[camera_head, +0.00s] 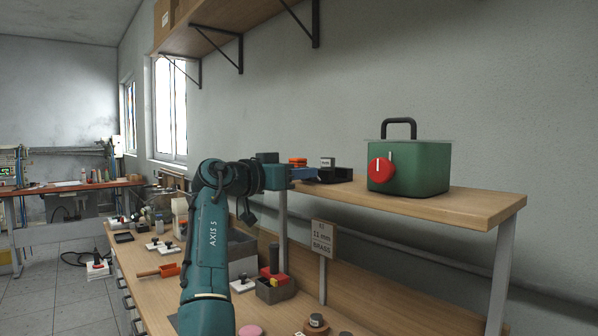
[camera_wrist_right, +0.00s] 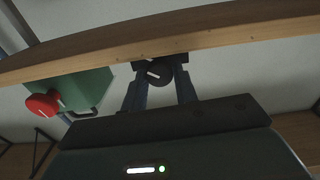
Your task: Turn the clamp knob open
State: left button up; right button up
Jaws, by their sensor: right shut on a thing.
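The clamp knob (camera_wrist_right: 159,72) is a dark round knob with a short white line. It shows in the right wrist view at the shelf's front edge, between the two fingers. My right gripper (camera_wrist_right: 160,90) is shut on it. In the head view my right gripper (camera_head: 306,174) reaches the left end of the raised shelf, at a black clamp body (camera_head: 335,175). The knob itself is hidden there by my gripper and arm. My left gripper is not in view.
A green box (camera_head: 425,170) with a black handle and red knob (camera_head: 380,170) stands on the raised shelf (camera_head: 450,207), right of the clamp. Orange discs (camera_head: 297,161) are behind my gripper. The bench below holds a grey bin (camera_head: 275,290) and a sign (camera_head: 322,239).

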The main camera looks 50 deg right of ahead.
pick_arm(q)
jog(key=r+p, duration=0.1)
jog(key=p, duration=0.2)
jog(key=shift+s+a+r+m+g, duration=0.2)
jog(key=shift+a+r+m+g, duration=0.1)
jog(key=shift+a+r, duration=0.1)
pick_arm(e)
jog(key=n, duration=0.5)
jog(key=shift+w, duration=0.1)
jog(key=o, duration=0.7)
jog(key=shift+c, duration=0.2)
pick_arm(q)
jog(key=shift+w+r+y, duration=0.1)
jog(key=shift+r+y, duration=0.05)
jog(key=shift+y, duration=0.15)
pick_arm(e)
jog(key=shift+o, duration=1.4)
